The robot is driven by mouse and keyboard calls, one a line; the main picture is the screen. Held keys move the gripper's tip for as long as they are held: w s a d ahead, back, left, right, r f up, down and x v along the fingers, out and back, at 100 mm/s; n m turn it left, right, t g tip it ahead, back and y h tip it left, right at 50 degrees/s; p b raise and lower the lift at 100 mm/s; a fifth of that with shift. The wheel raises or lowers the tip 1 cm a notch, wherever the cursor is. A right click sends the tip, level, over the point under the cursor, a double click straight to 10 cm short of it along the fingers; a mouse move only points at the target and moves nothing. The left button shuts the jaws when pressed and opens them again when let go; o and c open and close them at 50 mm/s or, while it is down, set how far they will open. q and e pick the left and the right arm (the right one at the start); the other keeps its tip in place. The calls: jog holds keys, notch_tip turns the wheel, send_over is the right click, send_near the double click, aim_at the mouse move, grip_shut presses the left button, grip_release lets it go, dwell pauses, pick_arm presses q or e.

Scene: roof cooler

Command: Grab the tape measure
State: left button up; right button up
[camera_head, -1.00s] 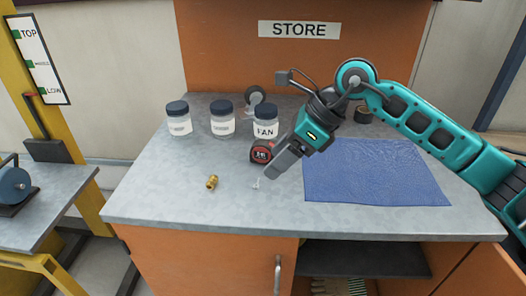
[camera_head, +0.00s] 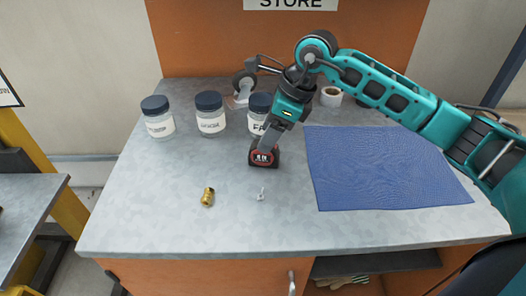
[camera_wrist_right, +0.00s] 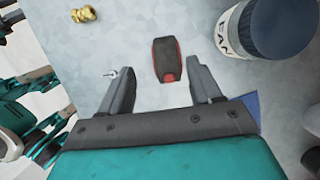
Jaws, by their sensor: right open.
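The tape measure (camera_head: 263,157) is black and red with a pale label on its face. It stands on the grey counter in front of the jar labelled FAN. In the right wrist view the tape measure (camera_wrist_right: 167,60) lies ahead of and between the two spread fingers, touching neither as far as I can see. My right gripper (camera_head: 266,142) comes down over the tape measure from behind and above in the head view, and partly covers the FAN jar. In the right wrist view my right gripper (camera_wrist_right: 164,74) is open and empty. My left gripper is not in the head view.
Lidded jars (camera_head: 157,117) and (camera_head: 210,113) stand left of the FAN jar (camera_head: 257,122). A brass fitting (camera_head: 207,196) and a small pale metal part (camera_head: 261,194) lie in front. A blue mat (camera_head: 380,168) lies right. A white roll (camera_head: 331,96) stands behind.

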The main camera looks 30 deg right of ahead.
jog(key=shift+x, duration=1.05)
jog(key=shift+d+x, duration=0.2)
jog(key=shift+x, duration=0.7)
jog(key=shift+d+x, duration=0.15)
jog(key=shift+x, duration=0.75)
jog(key=shift+d+x, duration=0.2)
jog(key=shift+x, duration=0.7)
jog(key=shift+w+f, duration=0.1)
jog(key=shift+w, duration=0.05)
jog(key=shift+c, duration=0.2)
grip_shut()
